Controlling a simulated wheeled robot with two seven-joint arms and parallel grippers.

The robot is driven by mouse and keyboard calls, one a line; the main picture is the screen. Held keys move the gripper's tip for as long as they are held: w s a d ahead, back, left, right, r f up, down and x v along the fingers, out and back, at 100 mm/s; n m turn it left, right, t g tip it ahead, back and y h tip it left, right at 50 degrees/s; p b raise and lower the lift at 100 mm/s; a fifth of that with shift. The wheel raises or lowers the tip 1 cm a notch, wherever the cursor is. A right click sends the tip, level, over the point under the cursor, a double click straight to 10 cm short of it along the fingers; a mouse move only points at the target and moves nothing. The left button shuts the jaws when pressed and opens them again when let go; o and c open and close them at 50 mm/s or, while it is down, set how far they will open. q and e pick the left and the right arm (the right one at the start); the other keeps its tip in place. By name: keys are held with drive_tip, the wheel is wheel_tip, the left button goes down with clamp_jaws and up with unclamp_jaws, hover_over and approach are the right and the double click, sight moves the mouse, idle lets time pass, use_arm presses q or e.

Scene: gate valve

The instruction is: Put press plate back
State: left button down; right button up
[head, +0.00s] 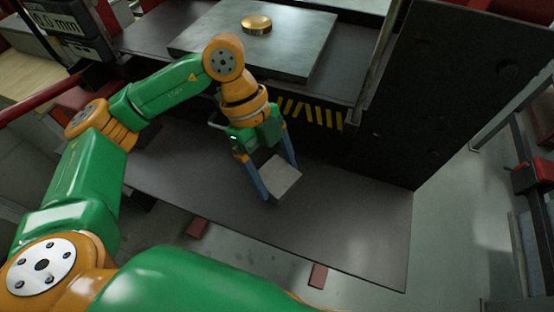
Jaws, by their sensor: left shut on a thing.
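A small light-grey block (283,182), which looks like the press plate, is between the blue fingers of my left gripper (276,177). The gripper points down and is shut on the block, over the dark lower shelf (345,232). I cannot tell whether the block touches that shelf. Behind it, a thick grey slab (300,40) lies on the upper level with a round brass disc (256,24) on top. My right gripper is out of view.
A yellow-black striped edge (312,114) runs under the upper level, just behind my left gripper. A tall dark panel (450,85) stands at the right. A display reading 0.0 mm (62,22) is at the upper left. The lower shelf's right part is clear.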

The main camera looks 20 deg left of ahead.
sight(275, 184)
use_arm(q)
drive_tip(key=shift+f+p, duration=0.3)
drive_tip(key=shift+f, duration=1.9)
unclamp_jaws()
drive_tip(key=shift+f, duration=0.1)
drive_tip(key=shift+s, duration=0.1)
drive_tip(key=b+v, duration=0.1)
drive_tip(key=v, duration=1.1)
